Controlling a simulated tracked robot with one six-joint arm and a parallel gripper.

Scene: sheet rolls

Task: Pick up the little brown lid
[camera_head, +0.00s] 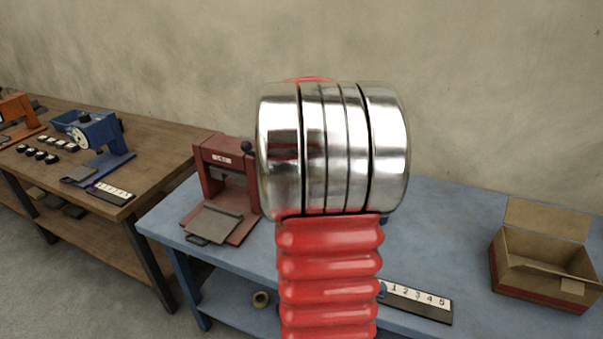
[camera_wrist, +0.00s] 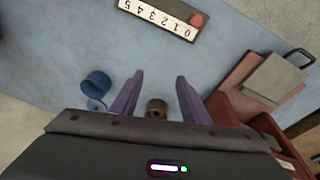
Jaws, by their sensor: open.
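A small brown round thing (camera_wrist: 156,107), which seems to be the little lid, shows in the wrist view on the blue tabletop (camera_wrist: 60,40). It lies between my two purple fingers in the picture, nearer their bases than their tips, and its lower part is cut off by my gripper's body. My gripper (camera_wrist: 160,78) is open, with nothing seen held between the fingers. I cannot tell its height above the table. In the head view my red and silver arm covers that part of the table, so the lid and gripper are hidden.
A blue roll (camera_wrist: 96,85) lies left of the fingers in the wrist view. A number strip (camera_wrist: 160,18) and a red press (camera_wrist: 235,105) are near. A cardboard box (camera_head: 540,262) stands at the table's right.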

